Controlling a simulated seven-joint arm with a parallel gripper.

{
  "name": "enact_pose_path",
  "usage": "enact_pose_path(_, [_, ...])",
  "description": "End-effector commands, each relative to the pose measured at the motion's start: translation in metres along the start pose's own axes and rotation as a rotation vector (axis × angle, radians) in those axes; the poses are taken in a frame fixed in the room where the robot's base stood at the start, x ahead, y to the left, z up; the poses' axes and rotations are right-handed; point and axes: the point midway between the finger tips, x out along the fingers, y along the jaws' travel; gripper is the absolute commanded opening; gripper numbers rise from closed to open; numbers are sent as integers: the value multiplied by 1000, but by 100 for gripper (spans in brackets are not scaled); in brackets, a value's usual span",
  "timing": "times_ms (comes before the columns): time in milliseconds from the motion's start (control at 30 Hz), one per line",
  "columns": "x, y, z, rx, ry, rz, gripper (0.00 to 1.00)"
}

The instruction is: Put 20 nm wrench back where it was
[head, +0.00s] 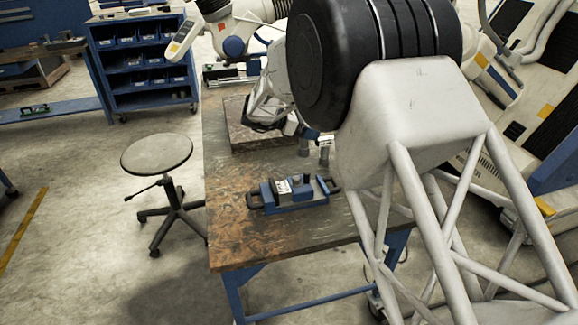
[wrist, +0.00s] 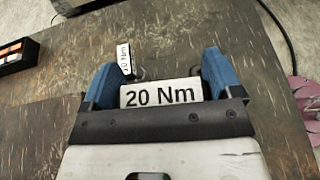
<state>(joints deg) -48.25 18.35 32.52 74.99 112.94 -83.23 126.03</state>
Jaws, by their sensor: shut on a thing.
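In the wrist view, my gripper (wrist: 158,78) has its two blue fingers on either side of a pale block marked "20 Nm" (wrist: 160,93), which I take for the 20 Nm wrench. The gripper is shut on it. The rest of the wrench is hidden or unclear. A smaller dark piece with a white "20 Nm" label (wrist: 125,58) shows just beyond, near the left finger. In the head view, my gripper (head: 285,124) is low over the far part of the worn workbench (head: 235,240). The wrench is too small to make out there.
A blue fixture with black handles (head: 293,192) stands on the bench in front of my gripper. A dark plate (head: 252,128) lies behind. A stool (head: 157,155) stands left of the bench. The near bench top is clear.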

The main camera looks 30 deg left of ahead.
Motion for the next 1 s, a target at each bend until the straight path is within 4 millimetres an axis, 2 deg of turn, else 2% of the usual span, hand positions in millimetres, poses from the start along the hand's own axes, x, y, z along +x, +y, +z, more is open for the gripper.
enact_pose_path(200, [-1, 38, -2, -100, 0, 242, 47])
enact_pose_path(500, [-15, 82, -12, -233, -1, 560, 47])
enact_pose_path(700, [-26, 99, -21, -299, -1, 718, 47])
enact_pose_path(1000, [-33, 106, -27, -334, -2, 805, 47])
